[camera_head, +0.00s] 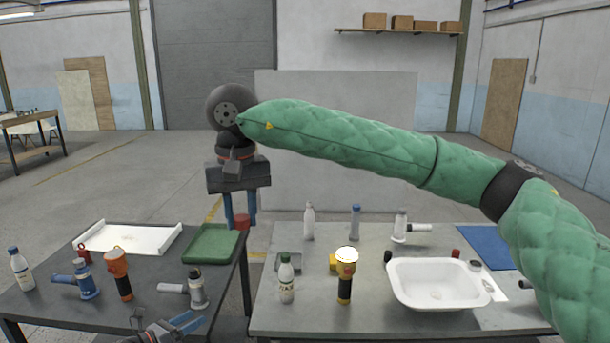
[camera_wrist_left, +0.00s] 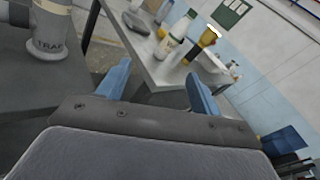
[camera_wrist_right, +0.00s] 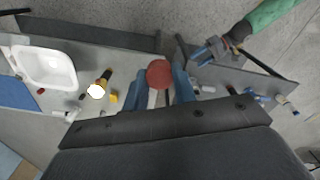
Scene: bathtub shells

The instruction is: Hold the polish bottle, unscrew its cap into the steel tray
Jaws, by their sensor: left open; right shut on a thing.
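My right gripper (camera_head: 240,208) points down above the gap between the two tables, shut on a small red cylinder (camera_head: 242,221). The cylinder's round red face (camera_wrist_right: 159,73) shows between the fingers in the right wrist view. My left gripper (camera_head: 180,325) is open and empty at the front edge of the left table. A white labelled bottle with a green cap (camera_head: 286,281) stands upright on the right table; it also shows in the left wrist view (camera_wrist_left: 170,47). I cannot read which bottle is the polish. A small grey tray (camera_head: 290,259) lies just behind that bottle.
A yellow-black flashlight (camera_head: 345,280) and a white basin (camera_head: 437,287) stand to the right. The left table holds a white tray (camera_head: 130,239), a green tray (camera_head: 210,246), an orange flashlight (camera_head: 119,275) and a blue-capped bottle (camera_head: 20,272).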

